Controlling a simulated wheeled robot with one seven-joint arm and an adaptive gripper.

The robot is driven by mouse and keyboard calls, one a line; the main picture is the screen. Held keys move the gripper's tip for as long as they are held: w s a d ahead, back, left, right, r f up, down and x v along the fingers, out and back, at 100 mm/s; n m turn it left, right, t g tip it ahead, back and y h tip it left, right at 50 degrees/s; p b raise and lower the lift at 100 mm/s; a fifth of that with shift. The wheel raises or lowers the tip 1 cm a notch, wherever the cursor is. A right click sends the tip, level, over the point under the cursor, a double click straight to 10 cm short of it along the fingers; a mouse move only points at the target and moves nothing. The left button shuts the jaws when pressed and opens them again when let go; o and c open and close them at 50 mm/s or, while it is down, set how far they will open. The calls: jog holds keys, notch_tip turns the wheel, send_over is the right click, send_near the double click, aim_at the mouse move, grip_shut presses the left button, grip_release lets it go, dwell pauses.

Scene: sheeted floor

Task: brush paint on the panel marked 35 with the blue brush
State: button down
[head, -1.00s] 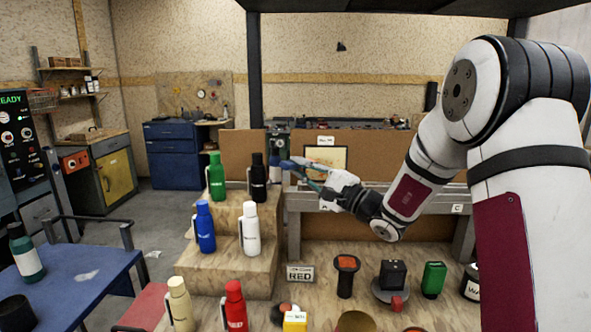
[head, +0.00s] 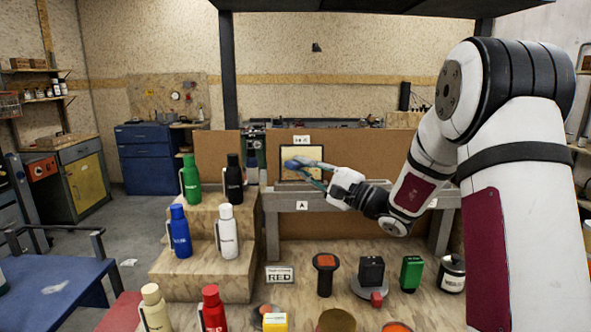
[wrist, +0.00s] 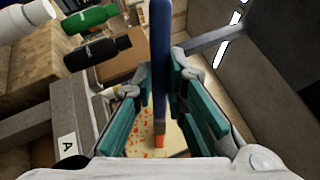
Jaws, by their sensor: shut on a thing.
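My gripper (head: 316,170) is shut on the blue brush (head: 298,163). In the wrist view the brush's long blue handle (wrist: 160,50) runs between the teal finger pads (wrist: 172,98), with an orange-brown end (wrist: 159,138) lower down. A dark-framed, pale yellow panel (head: 287,175) stands on the grey bench at the back, and the brush overlaps it in the head view. I cannot tell whether they touch. The small tag above the panel (head: 301,139) is too small to read surely. A pale surface with orange-red specks (wrist: 140,142) shows behind the brush in the wrist view.
Green (head: 190,180), black (head: 233,180), blue (head: 180,232) and white (head: 227,232) bottles stand on wooden steps left of the bench. The grey bench (head: 285,201) bears an "A" label.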

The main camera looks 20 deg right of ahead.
jog(key=shift+w+a+r+b, duration=1.4)
jog(key=shift+w+a+b, duration=0.6)
jog(key=shift+a, duration=3.45)
jog(key=s+d+b, duration=0.1)
jog(key=s+d, duration=0.2)
jog(key=d, duration=0.8)
jog(key=shift+s+d+b, duration=0.2)
jog(key=shift+s+b, duration=0.1)
jog(key=shift+s, duration=0.1)
jog(key=s+a, duration=0.1)
jog(key=s, duration=0.4)
jog(key=shift+s+a, duration=0.4)
